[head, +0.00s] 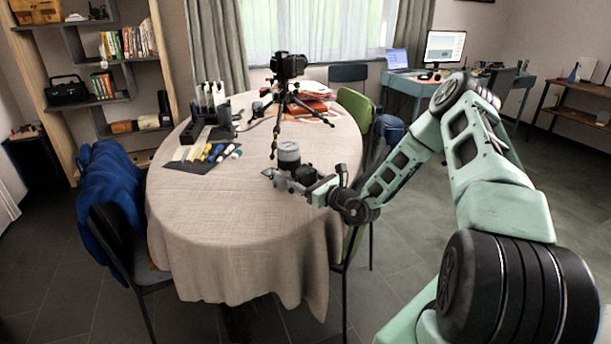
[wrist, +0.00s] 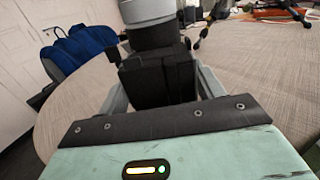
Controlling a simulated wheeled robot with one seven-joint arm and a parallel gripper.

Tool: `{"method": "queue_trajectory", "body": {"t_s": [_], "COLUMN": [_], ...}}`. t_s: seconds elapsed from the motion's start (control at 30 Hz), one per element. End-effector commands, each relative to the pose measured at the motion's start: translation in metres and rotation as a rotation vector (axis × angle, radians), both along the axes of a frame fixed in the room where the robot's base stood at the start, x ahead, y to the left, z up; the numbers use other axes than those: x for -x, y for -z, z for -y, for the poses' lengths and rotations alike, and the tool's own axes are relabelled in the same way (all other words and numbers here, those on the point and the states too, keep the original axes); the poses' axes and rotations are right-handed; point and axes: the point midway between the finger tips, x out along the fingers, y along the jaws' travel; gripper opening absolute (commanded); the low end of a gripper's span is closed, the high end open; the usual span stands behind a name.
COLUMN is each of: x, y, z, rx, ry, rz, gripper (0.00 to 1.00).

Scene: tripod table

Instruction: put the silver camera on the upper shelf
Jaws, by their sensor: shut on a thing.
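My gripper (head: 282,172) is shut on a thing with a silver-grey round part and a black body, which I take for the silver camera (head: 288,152). It is held over the near right of the round table (head: 200,225); I cannot tell whether it touches the cloth. In the wrist view the camera (wrist: 155,75) stands between my fingers, grey part up, black body toward me. The shelf unit (head: 50,112) stands at the back left. Its upper shelf (head: 80,22) carries a woven box and a small dark item. Books and a radio are lower down.
A black camera on a tripod (head: 287,95) stands on the table beyond my gripper. A chair with a blue jacket (head: 108,190) stands left of the table.

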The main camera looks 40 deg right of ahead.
Motion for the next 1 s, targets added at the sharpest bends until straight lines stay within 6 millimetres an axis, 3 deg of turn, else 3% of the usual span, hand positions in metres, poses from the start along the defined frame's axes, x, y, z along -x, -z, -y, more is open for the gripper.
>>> {"method": "queue_trajectory", "body": {"t_s": [0.3,1.0], "x": [-0.001,0.0], "y": [0.032,0.045], "z": [0.0,0.0], "rx": [-0.001,0.0], "ry": [0.0,0.001], "rz": [0.006,-0.001], "gripper": [0.08,0.08]}}
